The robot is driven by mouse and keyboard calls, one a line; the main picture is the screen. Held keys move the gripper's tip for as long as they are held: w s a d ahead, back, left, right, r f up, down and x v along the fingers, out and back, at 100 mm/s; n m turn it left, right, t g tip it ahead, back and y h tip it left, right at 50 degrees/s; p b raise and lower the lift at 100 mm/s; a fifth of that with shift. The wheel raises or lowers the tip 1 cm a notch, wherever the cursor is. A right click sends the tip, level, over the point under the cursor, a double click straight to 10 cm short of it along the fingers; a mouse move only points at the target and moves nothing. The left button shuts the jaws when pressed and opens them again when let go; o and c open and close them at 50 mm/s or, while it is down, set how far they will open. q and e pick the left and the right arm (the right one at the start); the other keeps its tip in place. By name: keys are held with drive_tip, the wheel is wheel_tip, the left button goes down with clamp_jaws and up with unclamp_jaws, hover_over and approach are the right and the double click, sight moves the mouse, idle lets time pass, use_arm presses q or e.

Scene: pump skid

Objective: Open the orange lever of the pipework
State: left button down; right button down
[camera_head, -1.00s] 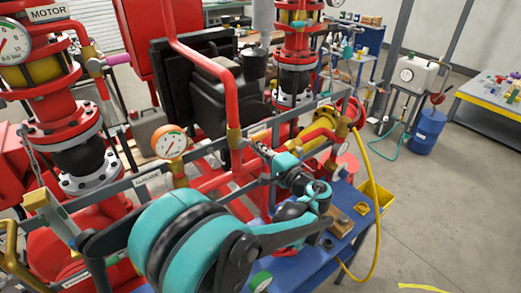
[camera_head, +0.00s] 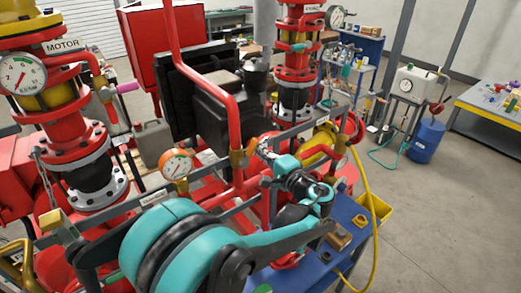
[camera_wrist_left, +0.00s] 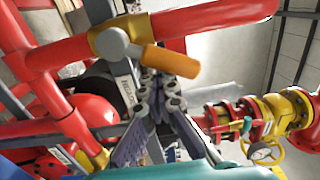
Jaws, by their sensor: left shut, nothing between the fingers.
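In the head view my left gripper (camera_head: 266,152) reaches up to the frame rail beside a red vertical pipe with a brass fitting (camera_head: 237,158). The lever is small and hard to make out there. My right gripper is out of view.
A pressure gauge (camera_head: 177,164) stands on the rail left of my gripper. Red pipes and flanges crowd the left. A yellow hose (camera_head: 374,215) hangs at the right of the blue table (camera_head: 345,213). The floor further right is open.

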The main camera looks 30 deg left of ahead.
sight(252, 148)
use_arm(q)
drive_tip(key=shift+s+a+r+p, duration=0.3)
drive_tip(key=shift+s+r+p, duration=0.15)
drive_tip(key=shift+s+r, duration=0.25)
drive_tip(key=shift+s+a+r+p, duration=0.25)
drive_tip(key=shift+s+r+p, duration=0.15)
drive_tip(key=shift+s, duration=0.2)
drive_tip(key=shift+w, duration=0.1)
drive_tip(key=shift+w+d+b, duration=0.35)
drive_tip(key=shift+w, duration=0.2)
drive_tip(key=v, duration=0.9)
drive_tip(key=shift+a, duration=0.1)
